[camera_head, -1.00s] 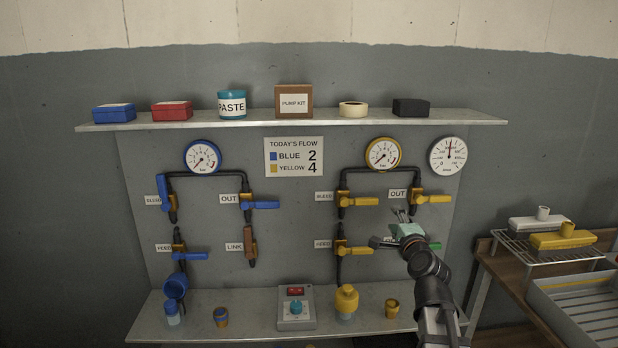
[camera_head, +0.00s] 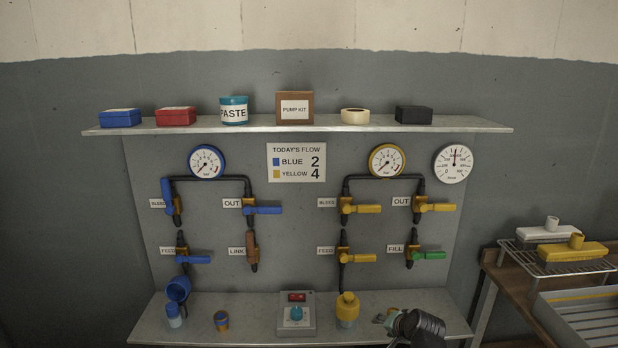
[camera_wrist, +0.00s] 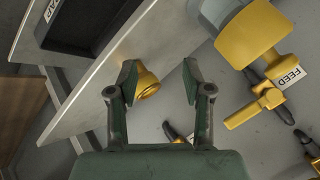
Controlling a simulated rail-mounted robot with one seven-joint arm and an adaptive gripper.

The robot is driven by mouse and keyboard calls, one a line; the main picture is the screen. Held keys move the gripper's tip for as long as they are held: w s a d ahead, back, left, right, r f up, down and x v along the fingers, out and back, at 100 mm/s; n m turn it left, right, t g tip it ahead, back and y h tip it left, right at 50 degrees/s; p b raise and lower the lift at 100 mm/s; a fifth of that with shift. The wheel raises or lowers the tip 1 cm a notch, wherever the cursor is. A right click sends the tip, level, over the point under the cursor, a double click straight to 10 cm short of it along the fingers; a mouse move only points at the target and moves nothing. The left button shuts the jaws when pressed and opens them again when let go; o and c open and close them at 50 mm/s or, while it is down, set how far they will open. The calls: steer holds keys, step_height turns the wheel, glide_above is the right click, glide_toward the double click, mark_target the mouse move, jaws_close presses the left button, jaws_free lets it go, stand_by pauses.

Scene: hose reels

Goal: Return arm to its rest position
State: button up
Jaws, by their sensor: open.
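My gripper (camera_head: 384,319) is low at the right part of the lower shelf in the head view, with my wrist beside it. In the wrist view my gripper (camera_wrist: 160,82) has its two fingers apart with nothing held between them. A small yellow cup (camera_wrist: 148,84) shows beyond the fingers, partly covered by the left one. In the head view my gripper and wrist cover the area where that cup stands. The valve panel (camera_head: 290,225) is clear of my arm. Its FILL valve has a green handle (camera_head: 430,255) lying sideways.
A side table (camera_head: 500,282) with a wire rack and tray is at right. The space before the valves is free.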

steer(key=s+a+f+n+g, duration=0.2)
steer(key=s+f+g, duration=0.2)
steer(key=s+f, duration=0.65)
steer(key=s+a+f+n+g, duration=0.15)
steer(key=s+f+g, duration=0.4)
steer(key=f, duration=0.75)
steer(key=s+f+n+g, duration=0.1)
steer(key=s+f, duration=0.4)
steer(key=s, duration=0.5)
steer(key=s+a+f+n+g+h, duration=0.1)
steer(key=s+f+g, duration=0.2)
steer(key=s, duration=0.8)
steer(key=s+f+n+g+h, duration=0.1)
steer(key=s+f+g, duration=0.1)
steer(key=s+f, duration=0.4)
steer(key=s, duration=0.4)
steer(key=shift+s+a+f+n+p, duration=0.3)
steer(key=shift+s+f+n, duration=0.05)
